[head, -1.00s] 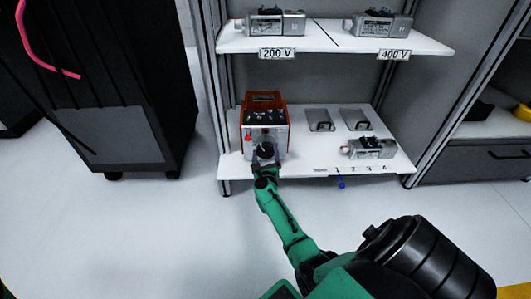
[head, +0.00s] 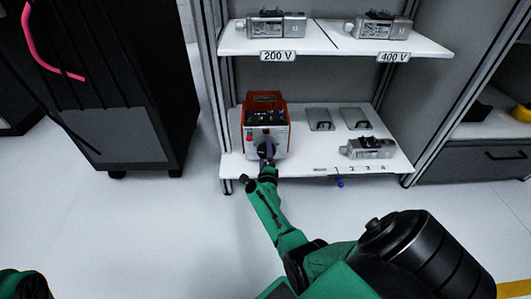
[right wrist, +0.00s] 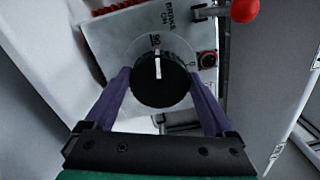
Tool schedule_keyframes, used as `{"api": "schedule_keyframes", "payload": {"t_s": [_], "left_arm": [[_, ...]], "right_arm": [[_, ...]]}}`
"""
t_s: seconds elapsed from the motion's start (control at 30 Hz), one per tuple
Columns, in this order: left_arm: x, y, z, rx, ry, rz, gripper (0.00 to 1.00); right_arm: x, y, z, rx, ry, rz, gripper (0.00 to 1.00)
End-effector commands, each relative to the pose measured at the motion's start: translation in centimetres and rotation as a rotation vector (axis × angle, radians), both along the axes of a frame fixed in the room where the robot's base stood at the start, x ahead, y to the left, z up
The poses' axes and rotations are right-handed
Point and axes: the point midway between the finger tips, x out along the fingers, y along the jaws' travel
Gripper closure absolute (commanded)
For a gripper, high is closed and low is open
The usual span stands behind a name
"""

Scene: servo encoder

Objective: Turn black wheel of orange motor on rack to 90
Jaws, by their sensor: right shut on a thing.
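The orange motor (head: 266,98) stands on the lower shelf at the left, with a grey front panel. Its black wheel (right wrist: 158,80) shows in the right wrist view, with a white pointer line aimed up at a marking that looks like 90. A 0 marking is to the wheel's right. My right gripper (right wrist: 160,76) has its purple fingers on either side of the wheel, shut on it. In the head view my right gripper (head: 266,153) covers most of the wheel. My left gripper is not in view.
A red knob (right wrist: 245,10) sticks out near the wheel. The lower shelf (head: 310,158) also holds two grey plates with handles and a silver motor (head: 368,148). The upper shelf (head: 335,45) holds two silver motors. A black cabinet (head: 105,80) stands at the left.

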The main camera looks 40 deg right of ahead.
Motion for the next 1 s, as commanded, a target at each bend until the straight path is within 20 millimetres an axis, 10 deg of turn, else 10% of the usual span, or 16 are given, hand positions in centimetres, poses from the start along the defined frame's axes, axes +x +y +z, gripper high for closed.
{"api": "schedule_keyframes", "payload": {"t_s": [0.87,0.9,1.0], "left_arm": [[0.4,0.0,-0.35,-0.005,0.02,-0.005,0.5],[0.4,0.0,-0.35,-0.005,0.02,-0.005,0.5],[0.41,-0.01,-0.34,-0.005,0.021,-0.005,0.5]], "right_arm": [[-0.15,0.1,-0.4,-0.132,0.107,0.0,0.67],[-0.14,0.09,-0.4,-0.132,0.107,-0.001,0.0],[-0.11,0.07,-0.32,-0.133,0.106,-0.001,0.0]]}}
